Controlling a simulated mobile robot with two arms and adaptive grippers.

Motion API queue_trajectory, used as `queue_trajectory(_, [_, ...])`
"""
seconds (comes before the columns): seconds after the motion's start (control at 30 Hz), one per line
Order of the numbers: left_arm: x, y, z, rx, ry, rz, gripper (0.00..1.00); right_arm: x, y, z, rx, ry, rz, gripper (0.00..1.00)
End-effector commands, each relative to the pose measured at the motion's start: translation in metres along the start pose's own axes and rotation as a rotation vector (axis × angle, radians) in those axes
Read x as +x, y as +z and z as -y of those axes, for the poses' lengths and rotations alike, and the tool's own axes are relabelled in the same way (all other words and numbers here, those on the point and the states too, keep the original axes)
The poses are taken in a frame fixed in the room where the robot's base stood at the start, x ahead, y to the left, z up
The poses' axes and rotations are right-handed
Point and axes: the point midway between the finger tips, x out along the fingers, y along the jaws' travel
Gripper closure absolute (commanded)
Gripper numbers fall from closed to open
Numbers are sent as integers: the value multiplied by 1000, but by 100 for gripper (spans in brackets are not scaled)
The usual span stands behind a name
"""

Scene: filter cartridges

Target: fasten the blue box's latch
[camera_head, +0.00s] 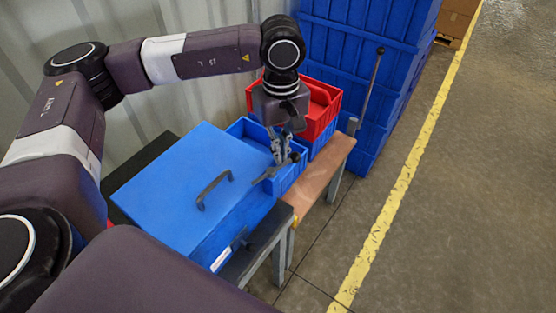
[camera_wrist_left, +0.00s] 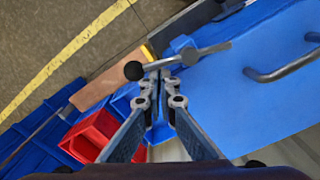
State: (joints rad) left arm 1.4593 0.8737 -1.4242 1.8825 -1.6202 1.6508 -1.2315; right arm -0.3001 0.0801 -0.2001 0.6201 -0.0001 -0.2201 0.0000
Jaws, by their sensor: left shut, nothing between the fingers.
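The blue box (camera_head: 185,180) has its lid down and a grey bar handle (camera_head: 214,189) on top. The box also fills the right of the left wrist view (camera_wrist_left: 265,110). Its latch (camera_head: 270,174) seems to be a grey lever with a black ball knob, at the box's right edge. In the left wrist view the lever (camera_wrist_left: 205,50) lies across just beyond my fingertips, the knob to the left. My left gripper (camera_head: 284,152) points down beside the knob, shut and empty. Whether the fingers touch the lever I cannot tell. My right gripper is not in view.
An open blue bin (camera_head: 290,180) and a red bin (camera_head: 318,125) stand behind the box on a wooden-topped bench (camera_head: 318,190). A tall lever (camera_head: 370,85) rises near the red bin. Stacked blue crates (camera_head: 365,50) stand behind. The floor at right is clear.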

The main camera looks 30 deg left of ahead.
Motion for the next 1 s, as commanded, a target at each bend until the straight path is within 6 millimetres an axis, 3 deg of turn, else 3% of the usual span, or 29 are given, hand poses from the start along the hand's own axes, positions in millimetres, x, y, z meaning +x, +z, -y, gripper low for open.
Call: queue_trajectory(1.0, [0, 27, -10, 1, 1, 1, 100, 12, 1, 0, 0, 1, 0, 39])
